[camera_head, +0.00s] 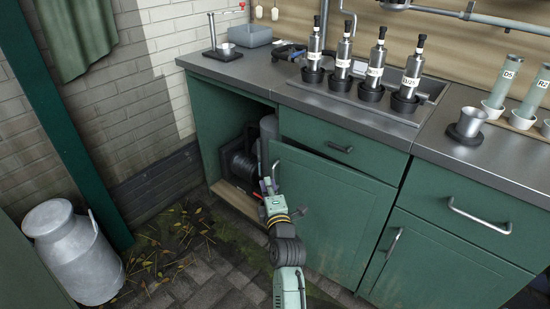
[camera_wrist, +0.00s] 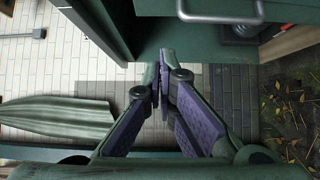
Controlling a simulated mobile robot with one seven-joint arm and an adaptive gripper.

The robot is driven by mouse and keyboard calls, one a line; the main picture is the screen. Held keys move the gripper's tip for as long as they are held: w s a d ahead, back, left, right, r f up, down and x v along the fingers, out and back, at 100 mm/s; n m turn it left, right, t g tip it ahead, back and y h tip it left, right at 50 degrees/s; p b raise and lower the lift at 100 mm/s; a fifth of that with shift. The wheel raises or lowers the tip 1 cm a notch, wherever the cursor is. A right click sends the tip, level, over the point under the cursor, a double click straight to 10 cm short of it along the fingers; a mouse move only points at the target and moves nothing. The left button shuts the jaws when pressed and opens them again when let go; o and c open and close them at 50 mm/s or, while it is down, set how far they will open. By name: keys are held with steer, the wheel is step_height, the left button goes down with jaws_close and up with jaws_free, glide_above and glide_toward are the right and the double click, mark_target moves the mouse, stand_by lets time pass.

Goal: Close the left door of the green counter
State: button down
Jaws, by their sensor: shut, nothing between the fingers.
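The green counter (camera_head: 215,115) has a left door (camera_head: 335,215), a green panel below the drawer. The door stands ajar; its left edge is swung out beside the open bay. A bar handle (camera_head: 275,173) sits near that edge. My gripper (camera_head: 267,186) is shut and empty, low in front of the door's left edge and the bay. In the wrist view, its fingertips (camera_wrist: 162,75) meet near a green panel edge. A metal bar handle (camera_wrist: 220,14) shows above them. I cannot tell whether the fingers touch the door.
A hose reel (camera_head: 238,165) and a grey cylinder (camera_head: 268,130) stand in the open bay. A milk churn (camera_head: 72,250) stands on the floor at left. Several bottles and a metal cup (camera_head: 468,122) stand on the countertop. Paved floor left of my arm is clear, with scattered leaves.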

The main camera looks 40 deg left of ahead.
steer(key=x, duration=0.4)
steer(key=w+d+p+x, duration=0.1)
steer(key=x, duration=0.3)
steer(key=w+d+x, duration=0.1)
steer(key=x, duration=0.3)
steer(key=shift+p, duration=0.35)
